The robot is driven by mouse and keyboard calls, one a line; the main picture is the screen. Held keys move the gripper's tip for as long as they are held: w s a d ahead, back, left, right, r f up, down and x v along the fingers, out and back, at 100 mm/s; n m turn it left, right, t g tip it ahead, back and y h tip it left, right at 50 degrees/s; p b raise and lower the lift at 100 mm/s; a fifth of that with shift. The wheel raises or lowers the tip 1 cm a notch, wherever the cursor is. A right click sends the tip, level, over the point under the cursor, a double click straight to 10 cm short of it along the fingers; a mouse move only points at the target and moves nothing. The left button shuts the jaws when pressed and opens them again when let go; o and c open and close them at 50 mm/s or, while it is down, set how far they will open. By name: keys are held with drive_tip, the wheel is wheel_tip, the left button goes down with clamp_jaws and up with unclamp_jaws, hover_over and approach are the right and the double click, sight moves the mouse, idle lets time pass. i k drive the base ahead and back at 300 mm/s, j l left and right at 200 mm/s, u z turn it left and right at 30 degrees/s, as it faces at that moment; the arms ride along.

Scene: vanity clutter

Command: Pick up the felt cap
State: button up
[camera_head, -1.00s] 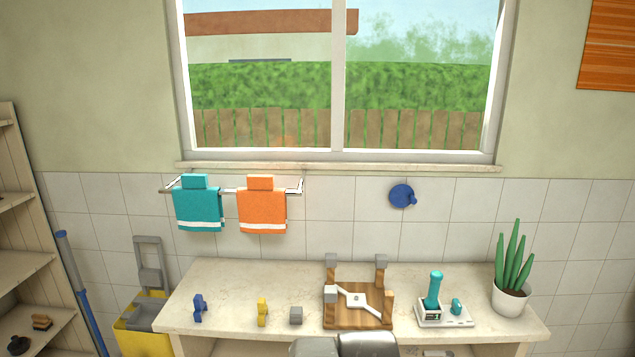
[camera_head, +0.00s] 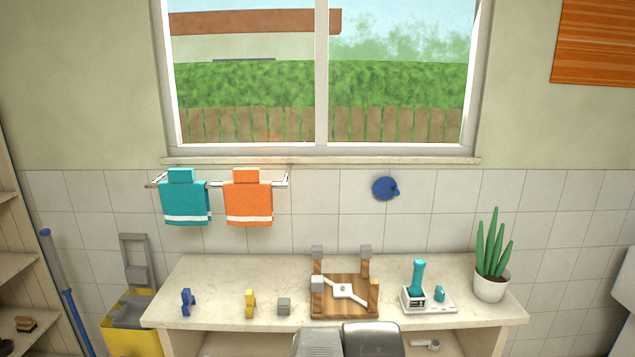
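A small grey block (camera_head: 284,306), which looks like the loose felt cap, sits on the counter between a yellow piece and an upturned wooden stool-like piece (camera_head: 345,309). Similar grey caps cover the tops of three of that piece's posts, two at the back (camera_head: 317,252) and one at the front left (camera_head: 317,284). The front right post shows no grey cap. My gripper's fingers are not in view; only grey rounded parts of my arm show at the bottom middle, in front of the counter.
On the counter (camera_head: 225,280) stand a blue figure (camera_head: 187,302), a yellow figure (camera_head: 250,304), a white tray with teal items (camera_head: 430,300) and a potted plant (camera_head: 490,287). A yellow bucket (camera_head: 130,330) stands left. The counter's back left is clear.

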sight(284, 304)
drive_tip(key=i+j+u, duration=0.25)
drive_tip(key=i, duration=0.3)
drive_tip(key=i+u, duration=0.3)
drive_tip(key=i, duration=0.25)
